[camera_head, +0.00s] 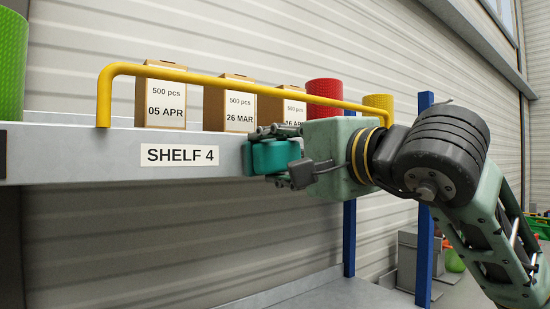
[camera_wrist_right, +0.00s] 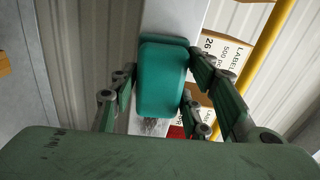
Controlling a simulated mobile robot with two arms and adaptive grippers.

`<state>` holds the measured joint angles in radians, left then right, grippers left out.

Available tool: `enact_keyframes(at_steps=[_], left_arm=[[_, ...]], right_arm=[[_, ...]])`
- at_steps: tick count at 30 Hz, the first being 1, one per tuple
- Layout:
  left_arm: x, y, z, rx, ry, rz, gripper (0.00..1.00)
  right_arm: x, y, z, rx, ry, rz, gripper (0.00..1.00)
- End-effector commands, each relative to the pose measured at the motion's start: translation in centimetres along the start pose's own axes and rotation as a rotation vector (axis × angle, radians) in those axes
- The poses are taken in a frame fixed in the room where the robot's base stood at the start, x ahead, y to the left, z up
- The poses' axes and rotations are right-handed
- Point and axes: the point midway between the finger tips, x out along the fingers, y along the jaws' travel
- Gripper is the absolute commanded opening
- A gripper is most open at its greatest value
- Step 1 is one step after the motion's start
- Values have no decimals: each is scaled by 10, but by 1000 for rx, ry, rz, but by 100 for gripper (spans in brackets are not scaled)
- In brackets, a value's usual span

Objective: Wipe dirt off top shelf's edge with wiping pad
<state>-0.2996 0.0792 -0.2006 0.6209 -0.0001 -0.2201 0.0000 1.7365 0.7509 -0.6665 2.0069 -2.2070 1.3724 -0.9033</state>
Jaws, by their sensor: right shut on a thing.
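The top shelf's edge (camera_head: 110,155) is a pale grey band with a "SHELF 4" label (camera_head: 180,156). My right gripper (camera_head: 277,156) is in front of this edge, to the right of the label. It is shut on a teal wiping pad (camera_head: 272,157), which also shows between the fingers in the right wrist view (camera_wrist_right: 163,78). The pad is at the shelf edge; contact is hard to tell. A dark smudge of dirt (camera_wrist_right: 150,126) shows on the edge just below the pad in the right wrist view. My left gripper is not in view.
A yellow rail (camera_head: 220,82) runs above the shelf edge. Behind it stand several cardboard boxes (camera_head: 165,92), a red container (camera_head: 325,92) and a yellow one (camera_head: 379,101). A green container (camera_head: 12,65) is at far left. Blue posts (camera_head: 424,240) stand at right. A lower shelf (camera_head: 320,294) lies below.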

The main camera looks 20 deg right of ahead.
Motion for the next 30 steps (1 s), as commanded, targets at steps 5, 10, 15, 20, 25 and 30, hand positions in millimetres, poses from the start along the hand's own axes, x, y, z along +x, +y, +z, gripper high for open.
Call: enact_keyframes(at_steps=[5, 10, 15, 20, 25, 30], left_arm=[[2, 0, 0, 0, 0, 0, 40], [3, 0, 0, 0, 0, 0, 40], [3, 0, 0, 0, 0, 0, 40], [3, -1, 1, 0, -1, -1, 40], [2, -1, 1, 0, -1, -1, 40], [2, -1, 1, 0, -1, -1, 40]], right_arm=[[-1, 2, -18, 3, 3, 1, 22], [-1, 3, -26, 1, 1, 1, 22], [-1, 3, -32, 1, 1, 0, 22], [0, 4, -46, 2, 3, 1, 22], [2, 6, -60, 1, 3, 2, 22], [2, 6, -64, 1, 1, 0, 22]])
